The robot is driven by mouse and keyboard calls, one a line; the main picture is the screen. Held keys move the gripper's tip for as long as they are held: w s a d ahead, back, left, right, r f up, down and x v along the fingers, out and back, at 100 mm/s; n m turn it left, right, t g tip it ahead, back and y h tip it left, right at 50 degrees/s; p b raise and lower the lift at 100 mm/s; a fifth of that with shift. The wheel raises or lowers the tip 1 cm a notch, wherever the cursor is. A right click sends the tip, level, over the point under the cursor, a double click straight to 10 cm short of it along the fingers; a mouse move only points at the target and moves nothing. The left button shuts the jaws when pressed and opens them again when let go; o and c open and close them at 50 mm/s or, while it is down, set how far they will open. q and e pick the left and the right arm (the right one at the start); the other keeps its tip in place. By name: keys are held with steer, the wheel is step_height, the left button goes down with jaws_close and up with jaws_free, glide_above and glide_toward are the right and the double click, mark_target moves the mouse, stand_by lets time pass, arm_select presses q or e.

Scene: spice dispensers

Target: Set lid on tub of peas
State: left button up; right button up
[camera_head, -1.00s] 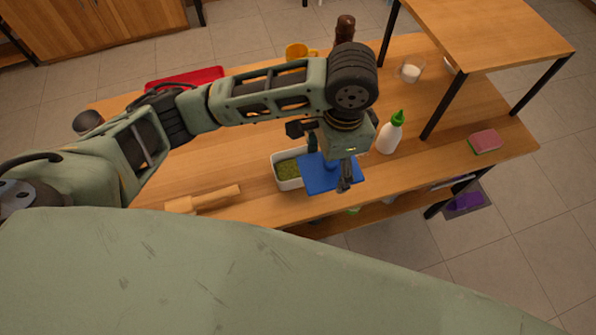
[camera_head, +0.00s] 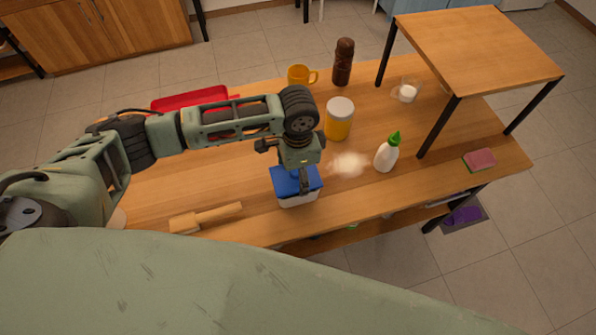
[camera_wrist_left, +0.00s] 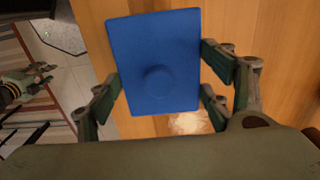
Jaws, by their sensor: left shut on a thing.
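The blue lid (camera_head: 284,184), flat with a round knob, lies level over the white tub (camera_head: 298,201) near the table's front edge. My left gripper (camera_head: 304,178) is shut on the lid, with fingers at its two sides; the lid (camera_wrist_left: 155,45) fills the middle of the left wrist view between the fingers (camera_wrist_left: 160,85). The lid covers the tub's opening, so the peas are hidden. I cannot tell whether the lid is fully seated or just above the rim. My right gripper (camera_wrist_left: 38,78) shows small at the left of the wrist view, fingers apart, away from the tub.
A white spill (camera_head: 349,163), a green-capped bottle (camera_head: 387,155) and a yellow jar (camera_head: 339,122) are to the right and behind. A red tray (camera_head: 190,98), yellow mug (camera_head: 300,76) and brown grinder (camera_head: 343,62) stand farther back.

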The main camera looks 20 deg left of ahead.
arm_select(q)
steer(key=shift+f, duration=0.65)
arm_select(e)
steer(key=shift+r, duration=0.2)
arm_select(q)
steer(key=shift+f, duration=0.3)
steer(key=o, duration=1.2)
steer(key=shift+c, duration=0.2)
arm_select(e)
steer(key=shift+a, duration=0.5)
